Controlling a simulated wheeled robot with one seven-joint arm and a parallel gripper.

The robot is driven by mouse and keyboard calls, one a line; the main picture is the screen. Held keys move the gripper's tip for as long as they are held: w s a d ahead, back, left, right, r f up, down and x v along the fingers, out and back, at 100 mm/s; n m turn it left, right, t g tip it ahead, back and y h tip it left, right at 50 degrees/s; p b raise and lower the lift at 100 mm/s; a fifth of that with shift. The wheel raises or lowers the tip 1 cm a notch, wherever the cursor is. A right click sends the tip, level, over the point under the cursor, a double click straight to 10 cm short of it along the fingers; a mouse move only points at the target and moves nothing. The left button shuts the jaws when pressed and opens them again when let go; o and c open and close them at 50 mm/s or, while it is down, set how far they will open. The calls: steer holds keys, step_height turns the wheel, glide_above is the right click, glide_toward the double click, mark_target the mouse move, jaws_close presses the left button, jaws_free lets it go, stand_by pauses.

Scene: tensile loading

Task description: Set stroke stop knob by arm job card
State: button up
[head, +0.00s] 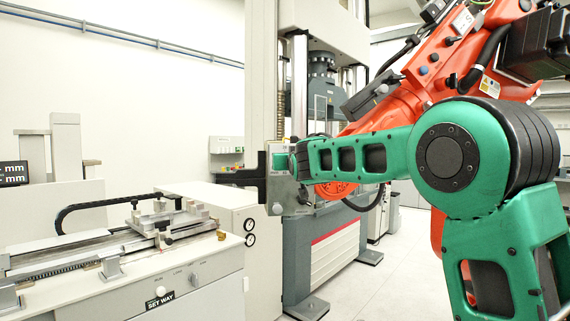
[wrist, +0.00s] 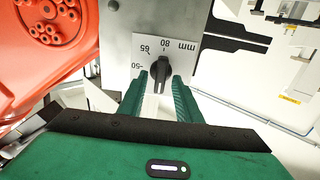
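The stroke stop knob (wrist: 160,68) is a black knob on a white dial plate (wrist: 188,58) marked 50, 65, 80 and mm, seen in the wrist view. I cannot tell for sure which mark it points at. My gripper (wrist: 160,76) has its two green fingers apart, one on each side of the knob, with the tips close to it. Contact is not clear. In the head view my gripper (head: 294,160) reaches left to the grey panel (head: 277,194) on the testing machine, and the knob is hidden there. I see no readable job card.
A bench (head: 205,268) with a slide, a SET WAY label (head: 160,300) and small knobs stands at the left. The tall testing machine (head: 335,245) stands behind my arm. The floor (head: 385,295) at centre front is clear.

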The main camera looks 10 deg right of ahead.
jaws_close()
stand_by(0.3)
steer(key=shift+d+f+m, duration=0.25)
steer(key=shift+m, duration=2.7)
steer(key=shift+d+f+m, duration=0.2)
steer(key=shift+m, duration=2.8)
steer(key=shift+d+f+m, duration=0.25)
steer(key=shift+m, duration=2.7)
steer(key=shift+f, duration=0.1)
